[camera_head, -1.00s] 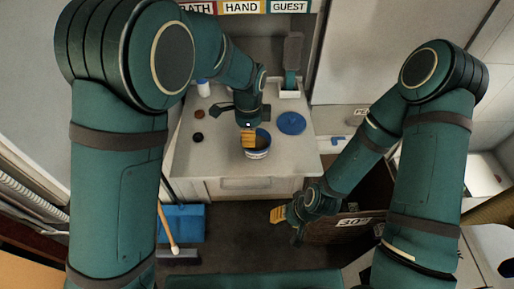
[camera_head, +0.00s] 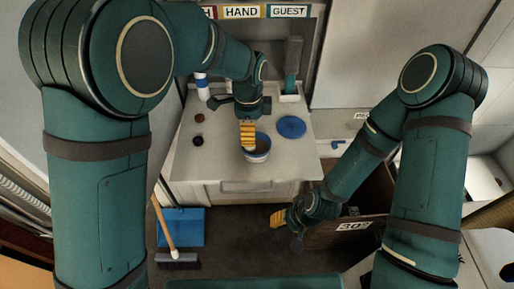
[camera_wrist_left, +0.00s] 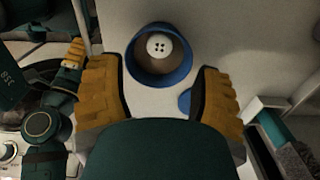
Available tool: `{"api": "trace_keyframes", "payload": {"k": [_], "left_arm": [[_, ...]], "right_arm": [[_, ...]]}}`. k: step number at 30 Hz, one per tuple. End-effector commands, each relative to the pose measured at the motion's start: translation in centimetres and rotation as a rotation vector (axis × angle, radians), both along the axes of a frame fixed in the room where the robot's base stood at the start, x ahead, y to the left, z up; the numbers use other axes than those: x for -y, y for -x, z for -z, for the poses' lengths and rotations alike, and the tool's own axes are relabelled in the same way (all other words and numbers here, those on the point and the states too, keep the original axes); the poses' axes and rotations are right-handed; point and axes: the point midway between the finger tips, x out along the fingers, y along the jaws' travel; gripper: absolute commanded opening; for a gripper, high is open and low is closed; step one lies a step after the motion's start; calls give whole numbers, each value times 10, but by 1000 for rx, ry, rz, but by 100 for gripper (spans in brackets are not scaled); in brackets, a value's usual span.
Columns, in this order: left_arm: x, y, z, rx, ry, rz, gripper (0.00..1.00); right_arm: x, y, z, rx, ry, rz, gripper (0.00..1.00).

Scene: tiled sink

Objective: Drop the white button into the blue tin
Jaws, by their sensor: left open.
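The blue tin (camera_head: 258,157) stands on the pale counter under my left gripper. In the left wrist view, its blue rim (camera_wrist_left: 134,70) surrounds a brown inside. The white button (camera_wrist_left: 159,47), with several holes, shows within that opening; its exact depth is hard to tell. It is apart from both fingers. My left gripper (camera_head: 247,136) points down over the tin's left side; its orange fingers stand wide apart and empty in the left wrist view (camera_wrist_left: 155,95). My right gripper (camera_head: 280,218) hangs low, away from the counter.
A blue disc (camera_head: 291,127) lies right of the tin. Two small dark round pieces (camera_head: 198,140) lie to the left. A white bottle with a blue band (camera_head: 202,88) stands at the back left. A blue dustpan (camera_head: 181,228) and broom are on the floor.

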Motion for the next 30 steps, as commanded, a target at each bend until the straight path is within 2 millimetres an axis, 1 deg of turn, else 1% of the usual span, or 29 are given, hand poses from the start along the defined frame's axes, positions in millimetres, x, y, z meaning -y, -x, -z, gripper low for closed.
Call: {"api": "trace_keyframes", "payload": {"k": [1,6,9,12,18,30], "left_arm": [[0,-1,-12,5,3,0,65],[0,-1,-46,4,3,-1,65],[0,0,-62,3,2,0,65],[0,0,-72,1,1,-1,65],[0,0,-81,0,0,-1,65],[0,0,-81,0,0,-1,65]], "right_arm": [[0,0,0,0,0,0,47],[0,0,0,0,0,0,47],[0,0,0,0,0,0,47],[0,0,0,0,0,0,47],[0,0,0,0,0,0,47],[0,0,0,0,0,0,47]]}}
